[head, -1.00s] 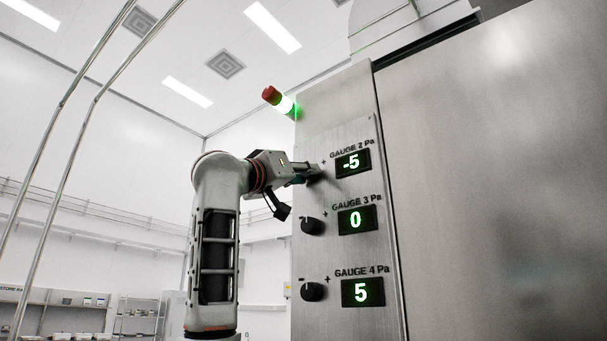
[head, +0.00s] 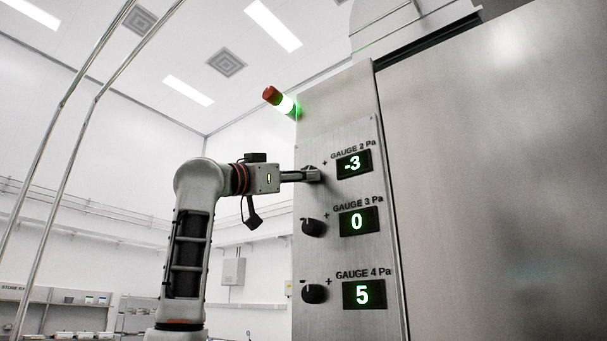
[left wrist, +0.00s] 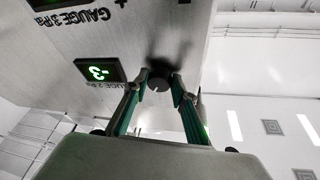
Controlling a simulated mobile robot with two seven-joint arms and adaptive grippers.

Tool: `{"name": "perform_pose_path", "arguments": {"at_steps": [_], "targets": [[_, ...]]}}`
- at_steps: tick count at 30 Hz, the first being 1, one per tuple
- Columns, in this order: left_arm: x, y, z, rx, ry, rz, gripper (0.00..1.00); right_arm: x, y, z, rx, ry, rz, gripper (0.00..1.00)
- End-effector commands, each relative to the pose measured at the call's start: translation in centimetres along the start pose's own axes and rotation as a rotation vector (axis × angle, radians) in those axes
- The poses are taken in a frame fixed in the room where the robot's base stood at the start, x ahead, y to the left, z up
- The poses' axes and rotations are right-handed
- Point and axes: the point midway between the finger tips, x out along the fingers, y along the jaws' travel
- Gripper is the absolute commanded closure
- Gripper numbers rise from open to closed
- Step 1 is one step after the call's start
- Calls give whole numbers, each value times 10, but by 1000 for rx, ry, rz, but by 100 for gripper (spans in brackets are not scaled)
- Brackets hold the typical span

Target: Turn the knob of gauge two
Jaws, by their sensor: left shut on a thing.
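The gauge two display (head: 354,163) reads -3 in the head view. It also shows in the left wrist view (left wrist: 100,70), turned over. The gauge two knob (left wrist: 158,80) is a dark round knob between the fingers of my left gripper (left wrist: 160,84). In the head view my left gripper (head: 313,174) reaches the panel from the left and covers most of this knob. It is shut on the knob. My right gripper is in neither view.
Below on the steel panel are the gauge three knob (head: 313,227) with its display (head: 359,221) at 0, and the gauge four knob (head: 314,294) with its display (head: 363,294) at 5. A lit green and red signal lamp (head: 280,99) sticks out above.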

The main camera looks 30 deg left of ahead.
Motion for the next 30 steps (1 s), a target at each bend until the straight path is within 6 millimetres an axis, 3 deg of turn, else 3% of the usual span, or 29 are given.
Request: {"name": "perform_pose_path", "arguments": {"at_steps": [18,30], "targets": [[0,-7,-5,514,-34,204,95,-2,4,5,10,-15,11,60],[0,-9,-7,698,-46,276,95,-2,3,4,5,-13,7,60]]}}
